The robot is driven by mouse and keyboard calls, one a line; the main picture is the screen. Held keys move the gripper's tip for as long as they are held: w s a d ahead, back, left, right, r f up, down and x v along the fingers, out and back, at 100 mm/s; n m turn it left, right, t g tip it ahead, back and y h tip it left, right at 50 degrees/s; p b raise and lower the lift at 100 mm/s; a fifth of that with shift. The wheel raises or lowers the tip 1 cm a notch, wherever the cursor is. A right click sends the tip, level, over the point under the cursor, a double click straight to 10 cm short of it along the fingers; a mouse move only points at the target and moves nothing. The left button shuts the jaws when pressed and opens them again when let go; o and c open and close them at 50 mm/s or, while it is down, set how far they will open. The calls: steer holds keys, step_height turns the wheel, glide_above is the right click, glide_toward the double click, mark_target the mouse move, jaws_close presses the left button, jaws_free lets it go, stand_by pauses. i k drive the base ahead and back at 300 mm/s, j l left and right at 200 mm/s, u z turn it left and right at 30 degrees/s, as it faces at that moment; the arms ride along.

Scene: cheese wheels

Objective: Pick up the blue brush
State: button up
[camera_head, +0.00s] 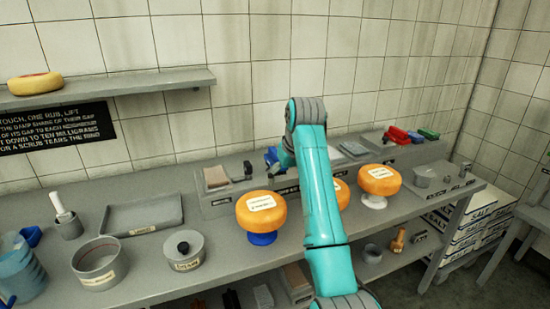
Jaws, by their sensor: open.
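A small blue object (271,156), which looks like the blue brush, is at the back of the bench, just left of my arm. It is too small to make out its bristles or handle. My gripper (276,167) is at the end of my bent teal arm, close to this blue object and partly hidden. It is open. I cannot tell whether it touches the object. Another small blue piece (415,137) lies between a red piece (397,135) and a green piece (429,134) on a grey block at the back right.
Orange cheese wheels stand on the bench, one (262,212) on a blue stand left of my arm, another (379,180) on a white stand to the right. A third is partly behind my arm. A tray (145,214), pots and a blue jug (22,268) occupy the left.

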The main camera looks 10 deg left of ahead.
mark_target(270, 158)
steer(key=i+j, duration=0.2)
steer(key=i, duration=0.25)
steer(key=i+j, duration=0.25)
steer(key=i, duration=0.2)
